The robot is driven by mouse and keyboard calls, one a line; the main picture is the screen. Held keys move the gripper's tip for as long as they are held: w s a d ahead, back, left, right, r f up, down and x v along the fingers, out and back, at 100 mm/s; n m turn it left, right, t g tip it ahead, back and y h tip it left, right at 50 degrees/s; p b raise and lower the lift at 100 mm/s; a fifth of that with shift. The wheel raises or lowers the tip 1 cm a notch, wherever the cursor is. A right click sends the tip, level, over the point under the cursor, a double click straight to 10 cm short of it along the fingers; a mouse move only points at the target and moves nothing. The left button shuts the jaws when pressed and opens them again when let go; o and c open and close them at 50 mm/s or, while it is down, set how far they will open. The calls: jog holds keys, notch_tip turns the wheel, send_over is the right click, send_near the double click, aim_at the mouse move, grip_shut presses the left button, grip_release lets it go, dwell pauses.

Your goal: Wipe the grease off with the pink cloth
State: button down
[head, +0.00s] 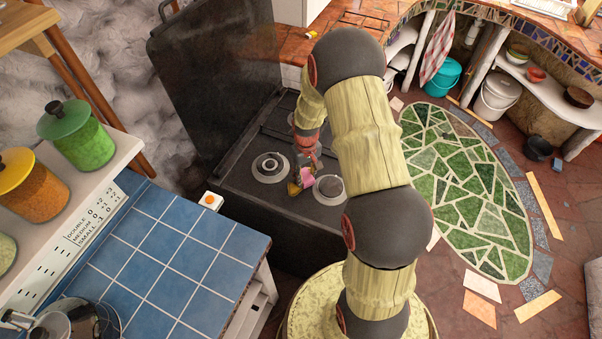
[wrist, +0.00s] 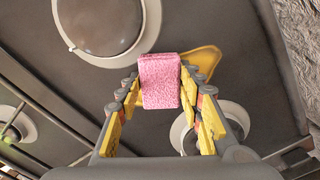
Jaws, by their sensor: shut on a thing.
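The pink cloth (wrist: 160,82) is a small folded pad held between the yellow-padded fingers of my gripper (wrist: 160,92). In the head view the cloth (head: 306,178) shows as a small pink spot below my gripper (head: 303,176), low over the dark stove top (head: 239,187). A glossy yellow grease patch (wrist: 207,59) lies on the stove in the wrist view, just right of the cloth and partly hidden behind it and a finger. I cannot tell whether the cloth touches the stove.
Burners stand close by, one left of the cloth (head: 269,167) and one right (head: 329,189). The raised black stove lid (head: 215,80) is behind. A blue tiled counter (head: 160,250) with an orange-knobbed white box (head: 210,201) is at front left. Jars line a shelf at left.

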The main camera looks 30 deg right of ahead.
jog(key=shift+s+d+f, duration=0.1)
jog(key=shift+s+d, duration=0.15)
jog(key=shift+s, duration=0.2)
jog(key=shift+s+d+f, duration=0.1)
jog(key=shift+s+d, duration=0.1)
jog(key=shift+s, duration=0.2)
jog(key=shift+w+d+f, duration=0.1)
jog(key=shift+w+d, duration=0.2)
jog(key=shift+d, duration=0.6)
jog(key=shift+w+a+r+b, duration=0.15)
jog(key=shift+w+a, duration=0.55)
jog(key=shift+w, duration=0.45)
jog(key=shift+w+a+r+b, duration=0.1)
jog(key=shift+w+a, duration=0.55)
jog(key=shift+w, duration=0.45)
jog(key=shift+w+a+r+b, duration=0.15)
jog(key=shift+w+a, duration=0.55)
jog(key=shift+w, duration=0.45)
jog(key=shift+w+d+r, duration=0.15)
jog(key=shift+w+d, duration=0.6)
jog(key=shift+d, duration=0.1)
jog(key=shift+s+d+f+p, duration=0.1)
jog(key=shift+s+d, duration=0.6)
jog(key=shift+s, duration=0.45)
jog(key=shift+s+d+f+p, duration=0.15)
jog(key=shift+s+d, duration=0.55)
jog(key=shift+s, duration=0.4)
jog(key=shift+s+d+f+p, duration=0.1)
jog(key=shift+s+d, duration=0.6)
jog(key=shift+s, duration=0.45)
